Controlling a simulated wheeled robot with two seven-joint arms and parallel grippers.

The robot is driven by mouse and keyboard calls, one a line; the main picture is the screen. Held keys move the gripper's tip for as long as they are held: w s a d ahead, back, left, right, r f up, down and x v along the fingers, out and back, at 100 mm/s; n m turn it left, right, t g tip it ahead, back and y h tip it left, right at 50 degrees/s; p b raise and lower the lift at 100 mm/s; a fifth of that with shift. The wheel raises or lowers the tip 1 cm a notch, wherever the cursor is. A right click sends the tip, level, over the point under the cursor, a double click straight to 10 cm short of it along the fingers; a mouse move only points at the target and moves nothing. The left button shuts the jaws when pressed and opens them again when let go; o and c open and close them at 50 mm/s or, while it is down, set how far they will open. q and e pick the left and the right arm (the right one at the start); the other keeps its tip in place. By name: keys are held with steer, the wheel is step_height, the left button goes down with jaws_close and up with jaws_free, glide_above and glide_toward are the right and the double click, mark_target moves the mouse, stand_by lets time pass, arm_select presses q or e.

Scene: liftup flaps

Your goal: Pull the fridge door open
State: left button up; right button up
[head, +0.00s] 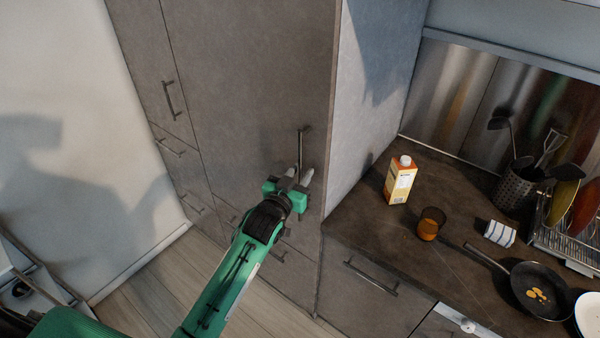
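The fridge door looks like a tall grey-brown cabinet front (250,80) in the head view, and it is closed flush. Its vertical dark bar handle (300,150) is near the right edge of the panel. My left gripper (299,175) is at the lower end of this handle, with its two light fingertips apart. The fingers look open around or just in front of the handle; I cannot tell whether they touch it. The gripper body hides part of the panel below. My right gripper is not in view.
A dark counter (370,235) on the right holds a juice carton (400,180), an amber glass (430,224), a striped cloth (499,233), a pan (538,290) and a utensil holder (514,188). Drawer fronts with handles are below. Wooden floor (150,295) lies open at lower left.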

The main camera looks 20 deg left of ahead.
arm_select(q)
steer(key=shift+c, duration=0.3)
jaws_close()
steer(key=shift+s+a, duration=0.1)
steer(key=shift+s, duration=0.05)
